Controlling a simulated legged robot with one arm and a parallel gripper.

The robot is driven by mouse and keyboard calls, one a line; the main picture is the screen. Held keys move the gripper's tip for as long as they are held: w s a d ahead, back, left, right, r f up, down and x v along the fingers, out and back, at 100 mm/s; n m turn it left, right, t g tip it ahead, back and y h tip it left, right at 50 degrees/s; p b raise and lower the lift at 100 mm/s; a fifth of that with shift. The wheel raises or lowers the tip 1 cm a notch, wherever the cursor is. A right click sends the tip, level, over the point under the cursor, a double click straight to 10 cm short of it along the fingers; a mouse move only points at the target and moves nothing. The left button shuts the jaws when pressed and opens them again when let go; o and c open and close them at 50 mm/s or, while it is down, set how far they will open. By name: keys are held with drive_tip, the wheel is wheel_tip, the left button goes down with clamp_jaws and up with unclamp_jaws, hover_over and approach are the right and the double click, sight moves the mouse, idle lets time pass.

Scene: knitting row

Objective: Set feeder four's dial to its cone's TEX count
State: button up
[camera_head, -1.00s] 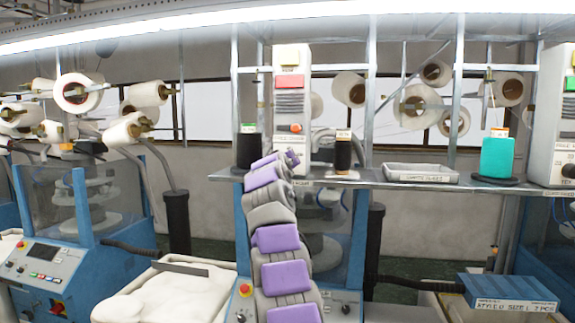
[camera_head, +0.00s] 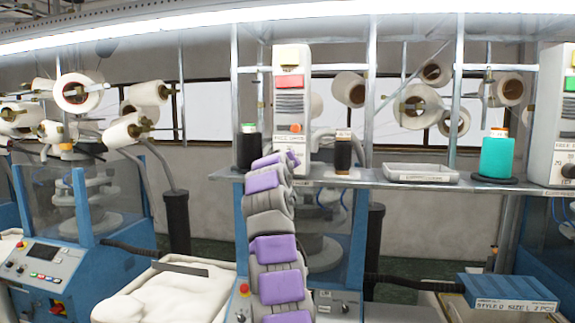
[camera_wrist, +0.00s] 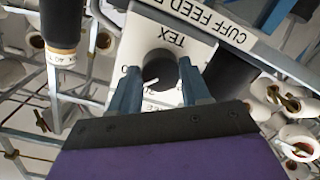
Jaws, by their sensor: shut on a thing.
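A round black dial (camera_wrist: 155,71) sits on a white panel marked TEX, upside down in the wrist view. Its white pointer line slants to the lower left there; the scale numbers are partly hidden. My gripper (camera_wrist: 158,73) is shut on the dial, one blue finger on each side. In the head view my purple-and-grey arm hides the dial. A black cone (camera_wrist: 62,22) with an orange end and a partly readable white label shows beside the panel. It stands right of the feeder column (camera_head: 291,105) in the head view (camera_head: 343,156).
Another dark cone (camera_head: 249,151) stands left of the column. A shallow grey tray (camera_head: 421,178), a teal cone (camera_head: 497,157) and a second feeder column (camera_head: 550,110) are to the right on the shelf. A CUFF FEED sign strip (camera_wrist: 215,28) borders the dial panel.

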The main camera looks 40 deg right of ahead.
drive_tip(key=shift+w+f+m, duration=0.1)
drive_tip(key=shift+f+m, duration=0.1)
drive_tip(key=shift+m, duration=0.8)
idle(0.3)
drive_tip(key=shift+m, duration=0.5)
drive_tip(key=shift+t, duration=0.3)
drive_tip(key=o, duration=0.9)
drive_tip(key=shift+w, duration=0.2)
drive_tip(key=shift+o, duration=0.8)
drive_tip(key=shift+s+d, duration=0.1)
drive_tip(key=shift+s+r, duration=0.1)
